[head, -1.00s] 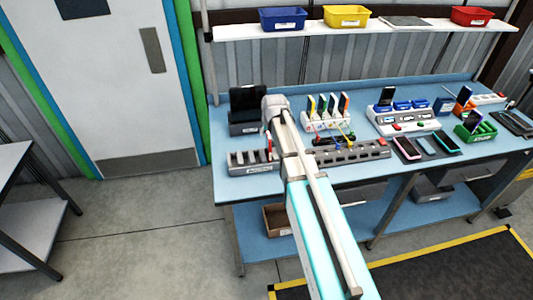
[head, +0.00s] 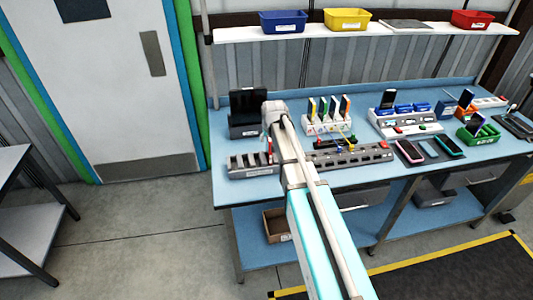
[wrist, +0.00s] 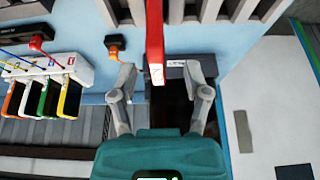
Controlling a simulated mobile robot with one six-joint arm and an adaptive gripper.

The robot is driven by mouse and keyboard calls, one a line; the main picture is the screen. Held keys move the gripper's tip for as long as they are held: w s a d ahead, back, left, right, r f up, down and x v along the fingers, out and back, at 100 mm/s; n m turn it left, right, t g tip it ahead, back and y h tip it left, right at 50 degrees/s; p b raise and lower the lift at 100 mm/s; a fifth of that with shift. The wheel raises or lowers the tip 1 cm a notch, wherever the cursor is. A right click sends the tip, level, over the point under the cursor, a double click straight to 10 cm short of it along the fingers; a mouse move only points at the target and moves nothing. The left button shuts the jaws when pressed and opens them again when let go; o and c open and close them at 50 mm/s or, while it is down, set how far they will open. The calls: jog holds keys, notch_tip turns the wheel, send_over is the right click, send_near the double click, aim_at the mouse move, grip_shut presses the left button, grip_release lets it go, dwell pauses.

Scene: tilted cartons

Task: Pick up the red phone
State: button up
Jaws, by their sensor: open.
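The red phone (wrist: 155,35) shows edge-on in the wrist view as a narrow upright red strip, its near end lying between my finger tips. It seems to stand in the grey slotted rack (head: 245,172), which also shows at the top of the wrist view (wrist: 205,10). My gripper (wrist: 160,75) is open, one finger to each side of the phone, with visible gaps on both sides. I cannot tell whether the fingers reach the phone's depth. In the head view my arm's end hides the fingers and most of the phone.
A dark container (head: 248,112) stands behind the rack. A charger with several coloured phones (head: 328,117) is to the right, with the long grey strip (head: 350,157) in front of it. The bench (head: 232,193) is clear along its front left edge.

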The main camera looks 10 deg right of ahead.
jog(key=shift+b+x, duration=2.05)
jog(key=shift+x, duration=0.35)
jog(key=shift+d+r, duration=0.1)
jog(key=shift+d, duration=0.05)
grip_shut()
